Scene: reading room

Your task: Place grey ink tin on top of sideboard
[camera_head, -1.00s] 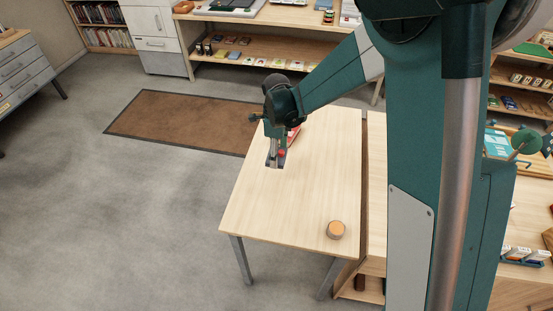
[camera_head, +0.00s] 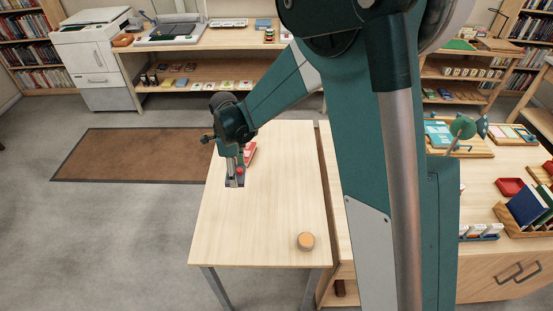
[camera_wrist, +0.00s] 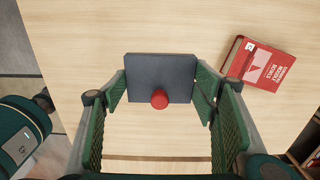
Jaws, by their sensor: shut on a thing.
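My gripper (camera_wrist: 160,92) is shut on a flat, square, dark grey thing (camera_wrist: 160,68) with a red round knob at its near edge; I take this for the grey ink tin. Both green finger pads press its sides. In the head view my gripper (camera_head: 235,172) points down at the far left part of the pale wooden table, with the grey thing (camera_head: 233,183) at its tips. I cannot tell whether it touches the tabletop. A pale wooden unit with dark handles (camera_head: 505,284) at the right may be the sideboard; my arm hides part of it.
A red book (camera_wrist: 262,64) lies right beside the gripper. A round tin with an orange top (camera_head: 306,241) stands near the front of the table (camera_head: 260,225). The right-hand unit bears red trays (camera_head: 510,187), a book crate and boards. A brown mat (camera_head: 125,155) lies on the floor.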

